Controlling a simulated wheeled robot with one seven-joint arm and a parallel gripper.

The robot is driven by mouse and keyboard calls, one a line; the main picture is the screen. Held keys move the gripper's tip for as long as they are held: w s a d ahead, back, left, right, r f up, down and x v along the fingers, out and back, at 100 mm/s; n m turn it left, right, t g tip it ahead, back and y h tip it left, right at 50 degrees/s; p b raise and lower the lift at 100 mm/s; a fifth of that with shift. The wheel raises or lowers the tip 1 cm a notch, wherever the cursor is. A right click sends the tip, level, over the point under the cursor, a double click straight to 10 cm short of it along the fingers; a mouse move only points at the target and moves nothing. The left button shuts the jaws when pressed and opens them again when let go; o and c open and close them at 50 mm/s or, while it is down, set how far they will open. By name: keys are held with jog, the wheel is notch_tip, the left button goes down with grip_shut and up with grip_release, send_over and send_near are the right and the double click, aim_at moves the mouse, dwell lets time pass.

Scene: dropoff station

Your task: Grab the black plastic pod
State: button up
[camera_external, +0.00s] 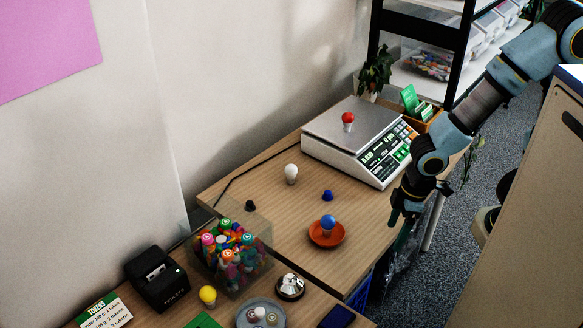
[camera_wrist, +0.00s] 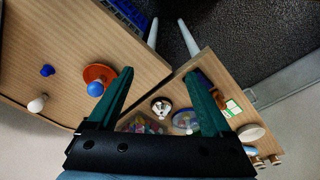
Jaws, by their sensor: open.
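My gripper (camera_external: 401,218) hangs at the table's right edge, well to the right of the pod. In the wrist view its two green fingers (camera_wrist: 159,76) are spread apart with nothing between them.
A blue pod (camera_external: 327,195), a white bulb (camera_external: 291,173) and a blue bulb (camera_external: 328,223) on an orange saucer (camera_external: 316,240) stand between my gripper and the pod. A scale (camera_external: 322,137) bears a red bulb (camera_external: 348,121).

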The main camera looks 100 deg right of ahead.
jog(key=shift+c, duration=1.1)
jog(key=n+t+b, duration=0.3)
jog(key=b, duration=0.1)
send_near(250, 201)
jog(key=f, duration=0.1)
jog(key=w+f, duration=0.1)
jog(key=shift+w+d+f+y+p, duration=0.15)
jog(key=shift+d+f+y+p, duration=0.1)
jog(key=shift+f+y+p, duration=0.15)
jog(key=shift+p+x, duration=0.9)
jog(key=shift+x, duration=2.15)
